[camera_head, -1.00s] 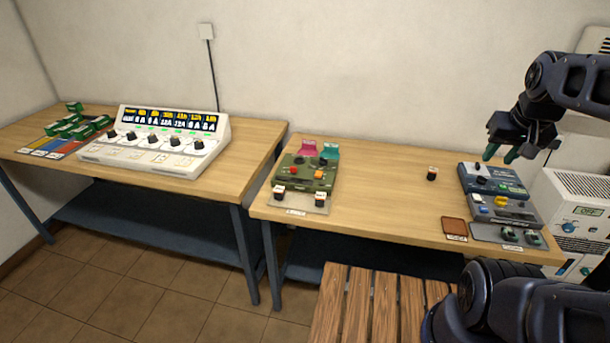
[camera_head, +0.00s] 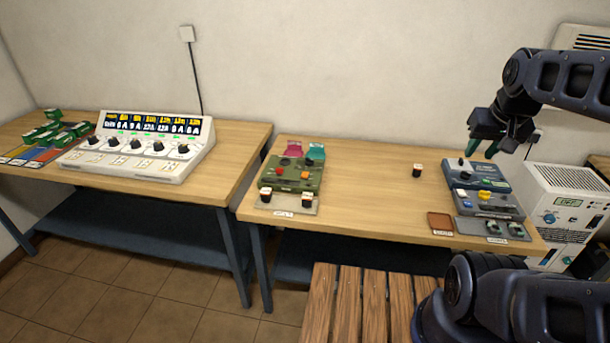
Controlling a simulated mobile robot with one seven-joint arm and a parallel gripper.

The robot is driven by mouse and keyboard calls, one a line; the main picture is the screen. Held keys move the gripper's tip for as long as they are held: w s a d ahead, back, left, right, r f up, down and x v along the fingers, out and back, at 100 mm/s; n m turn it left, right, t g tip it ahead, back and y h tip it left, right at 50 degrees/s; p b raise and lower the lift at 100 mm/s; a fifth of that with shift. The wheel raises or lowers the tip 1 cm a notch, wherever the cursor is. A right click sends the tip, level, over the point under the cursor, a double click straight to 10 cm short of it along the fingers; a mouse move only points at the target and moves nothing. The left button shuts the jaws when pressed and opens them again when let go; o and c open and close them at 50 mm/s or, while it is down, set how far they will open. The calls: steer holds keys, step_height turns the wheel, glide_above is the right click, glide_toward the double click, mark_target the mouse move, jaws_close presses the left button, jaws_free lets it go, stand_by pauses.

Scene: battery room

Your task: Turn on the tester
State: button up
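No label that I can read names the tester. A blue-grey device (camera_head: 477,174) with a dark knob stands at the right of the right-hand table. A grey unit (camera_head: 487,204) with a yellow part sits in front of it. I see no contact with the device. A white cabinet (camera_head: 567,190) at the right has a small lit display (camera_head: 569,203) with greenish characters.
A white console (camera_head: 140,146) with several knobs and displays stands on the left table. Small green boxes (camera_head: 60,131) lie at its left. A small dark block (camera_head: 417,170) and a brown pad (camera_head: 440,222) are on the right-hand table. Its middle is clear. A slatted wooden surface (camera_head: 345,300) is in front.

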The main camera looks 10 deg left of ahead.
steer(key=shift+w+a+r, duration=0.1)
steer(key=shift+w+r, duration=0.05)
steer(key=shift+w, duration=0.1)
jaws_close()
steer(key=w+a+n+g, duration=0.2)
steer(key=w+a+n, duration=0.3)
steer(key=w+a, duration=0.55)
steer(key=w+a+n+g, duration=0.1)
steer(key=w+a+n, duration=0.55)
steer(key=w, duration=0.75)
steer(key=w+a+f+n+g, duration=0.1)
steer(key=w+a+f+n, duration=0.1)
steer(key=a+f, duration=0.4)
steer(key=w+a+f+n+g, duration=0.1)
steer(key=w+a+f, duration=0.3)
steer(key=a, duration=0.9)
steer(key=w+a+f+n+g, duration=0.1)
steer(key=w+a+f+n, duration=0.2)
steer(key=a+f, duration=0.7)
steer(key=shift+w+a+f, duration=0.15)
steer(key=shift+w+f, duration=0.05)
steer(key=shift+w, duration=0.05)
steer(key=shift+n, duration=0.25)
